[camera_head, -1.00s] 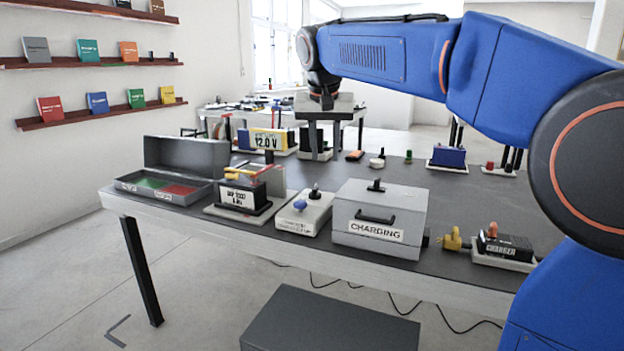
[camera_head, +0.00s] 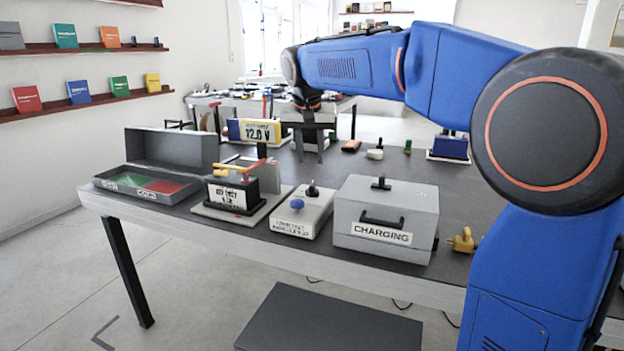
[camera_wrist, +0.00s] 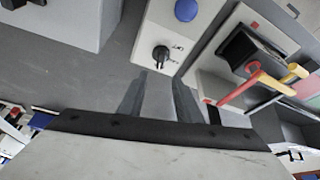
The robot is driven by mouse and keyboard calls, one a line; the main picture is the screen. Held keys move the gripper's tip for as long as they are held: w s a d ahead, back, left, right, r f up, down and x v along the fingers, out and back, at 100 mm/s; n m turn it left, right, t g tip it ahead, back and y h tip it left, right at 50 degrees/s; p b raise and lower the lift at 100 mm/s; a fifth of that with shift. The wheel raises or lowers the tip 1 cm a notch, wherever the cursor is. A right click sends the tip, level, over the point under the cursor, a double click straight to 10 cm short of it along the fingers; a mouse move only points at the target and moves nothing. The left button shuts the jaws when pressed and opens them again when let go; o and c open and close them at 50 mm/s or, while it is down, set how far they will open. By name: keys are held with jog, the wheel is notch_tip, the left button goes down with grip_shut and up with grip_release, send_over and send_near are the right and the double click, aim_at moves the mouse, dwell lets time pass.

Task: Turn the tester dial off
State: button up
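The load tester (camera_head: 290,222) is a pale box with a blue knob (camera_head: 297,204) and a black dial (camera_head: 312,190), near the table's front edge. In the wrist view the black dial (camera_wrist: 161,54) sits beside small printed marks, below the blue knob (camera_wrist: 186,10). The marks are too small to read and the dial's setting is unclear. My gripper (camera_head: 309,156) hangs beyond the tester, fingers pointing down and apart. In the wrist view my gripper (camera_wrist: 160,79) is open and empty, its fingertips just below the dial in the picture, not around it.
A grey case marked CHARGING (camera_head: 383,225) stands right of the tester. A black battery (camera_head: 245,191) with red and yellow clamps stands left of it, beside an open red-green tray (camera_head: 150,186). A 12.0 V meter (camera_head: 262,132) stands behind. A yellow plug (camera_head: 462,241) lies right.

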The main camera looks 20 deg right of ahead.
aim_at(312, 182)
jog(key=x, duration=0.9)
jog(key=shift+w+f, duration=0.1)
jog(key=shift+f, duration=0.2)
grip_shut()
